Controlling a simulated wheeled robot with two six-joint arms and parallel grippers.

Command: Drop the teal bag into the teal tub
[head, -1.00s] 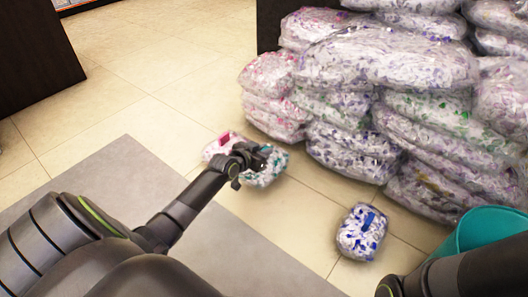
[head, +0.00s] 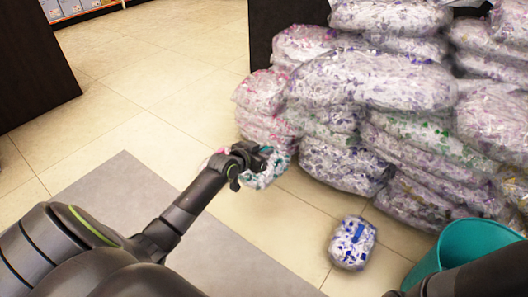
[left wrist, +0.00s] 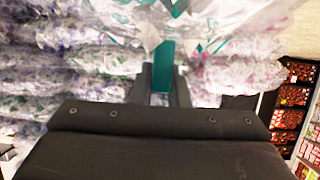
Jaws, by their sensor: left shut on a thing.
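The teal bag (head: 266,175), clear with white and teal scraps, hangs at the end of my left arm in the head view. My left gripper (head: 258,158) is shut on it. In the left wrist view, the teal strap (left wrist: 163,62) sits between the two fingers (left wrist: 160,82), with the bag's body (left wrist: 200,22) beyond, cut off by the top edge. The teal tub (head: 458,238) stands at the lower right of the head view, partly hidden by my right arm. The gap between bag and tub is wide. My right gripper's fingers do not show.
A blue-scrap bag (head: 352,243) lies on the tiles between the teal bag and the tub. A tall pile of scrap bags (head: 375,80) stands behind. A bit of a pink bag (head: 215,153) shows behind my left arm. A grey mat (head: 130,205) lies at left.

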